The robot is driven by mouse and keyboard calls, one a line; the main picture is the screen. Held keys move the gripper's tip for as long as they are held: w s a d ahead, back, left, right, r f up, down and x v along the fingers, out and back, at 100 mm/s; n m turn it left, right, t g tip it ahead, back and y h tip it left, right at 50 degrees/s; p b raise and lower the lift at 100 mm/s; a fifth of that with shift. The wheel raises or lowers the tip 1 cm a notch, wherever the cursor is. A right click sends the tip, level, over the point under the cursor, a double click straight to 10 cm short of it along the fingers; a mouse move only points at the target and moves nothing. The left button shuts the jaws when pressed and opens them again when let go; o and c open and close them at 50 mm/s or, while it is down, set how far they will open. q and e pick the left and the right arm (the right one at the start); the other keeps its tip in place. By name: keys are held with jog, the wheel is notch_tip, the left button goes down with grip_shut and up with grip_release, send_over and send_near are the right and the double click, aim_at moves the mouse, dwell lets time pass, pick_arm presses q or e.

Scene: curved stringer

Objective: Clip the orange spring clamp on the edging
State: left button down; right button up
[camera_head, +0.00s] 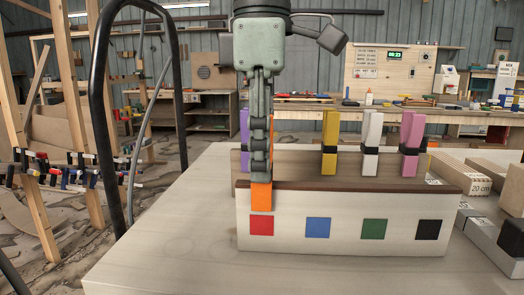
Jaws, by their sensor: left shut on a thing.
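My left gripper (260,174) points straight down and is shut on the orange spring clamp (261,197). The clamp's visible orange part overlaps the dark brown edging (350,187) along the top of the pale board (340,248), near its left end and just above the red square (261,225). I cannot tell whether the clamp's jaws grip the edging. The fingers hide the upper part of the clamp. My right gripper is not in view.
Behind the board stand a purple clamp (244,128), a yellow clamp (329,135), a white clamp (371,135) and a pink clamp (411,135). Stacked blocks (480,175) lie at the right. The tabletop (165,235) is clear at the left.

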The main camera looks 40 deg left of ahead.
pick_arm(q)
jog(key=shift+f, duration=0.35)
jog(key=c, duration=0.9)
grip_release()
jog(key=shift+o, duration=0.2)
jog(key=shift+r, duration=0.1)
notch_tip(320, 180, up, 12)
